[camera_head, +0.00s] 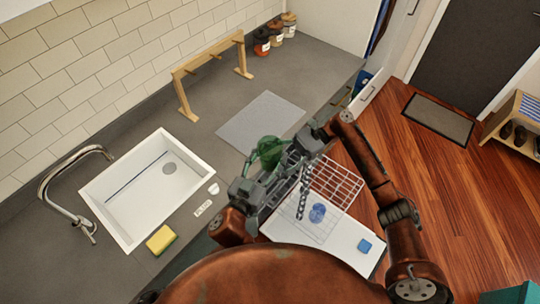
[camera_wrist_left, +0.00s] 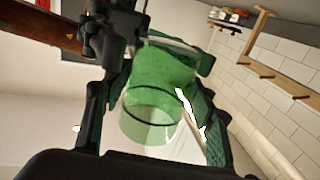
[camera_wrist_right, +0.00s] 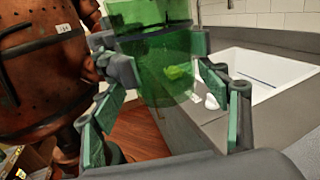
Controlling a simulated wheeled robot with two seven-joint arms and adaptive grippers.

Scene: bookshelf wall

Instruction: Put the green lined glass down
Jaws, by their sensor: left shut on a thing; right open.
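The green lined glass (camera_head: 269,150) is see-through green, with a dark ring showing in the left wrist view (camera_wrist_left: 158,75). My left gripper (camera_head: 262,183) is shut on the glass, with a finger on each side in the left wrist view (camera_wrist_left: 152,105). The glass is held up over the counter's front side, near the grey mat (camera_head: 262,118). My right gripper (camera_head: 300,148) is open close beside it. In the right wrist view the glass (camera_wrist_right: 155,55) stands between the spread right fingers (camera_wrist_right: 165,105); whether they touch it I cannot tell.
The sink (camera_head: 140,190), sponge (camera_head: 161,240) and tap (camera_head: 50,190) are left. A wooden rack (camera_head: 212,62) and jars (camera_head: 275,36) stand behind. The grey mat looks bare.

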